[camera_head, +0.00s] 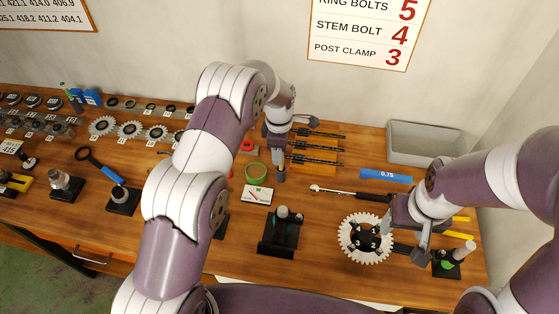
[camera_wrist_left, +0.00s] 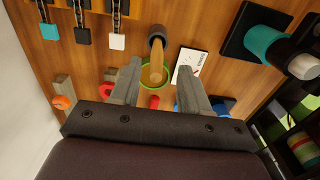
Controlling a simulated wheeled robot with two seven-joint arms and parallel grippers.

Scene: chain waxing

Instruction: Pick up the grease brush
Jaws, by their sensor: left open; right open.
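The grease brush appears to be the wooden handle (camera_wrist_left: 156,70) standing in a dark cup (camera_wrist_left: 157,33), end-on to the left wrist camera. A grey cylinder, apparently the same cup, shows in the head view (camera_head: 280,174) just below my left gripper (camera_head: 281,142). My left gripper also shows in the left wrist view (camera_wrist_left: 159,82). Its fingers are open, one on each side of the handle, with a visible gap on both sides. In the head view, the gripper hides the handle. My right gripper (camera_head: 405,238) is open and empty, close to the right side of the white gear.
A green ring (camera_head: 256,172) and a small dial card (camera_head: 257,195) lie left of the cup. Chain strips (camera_head: 318,146) lie right of it. The white gear (camera_head: 365,239), a ratchet (camera_head: 350,193), a blue 0.75 tool (camera_head: 386,175) and a grey bin (camera_head: 425,144) occupy the right side.

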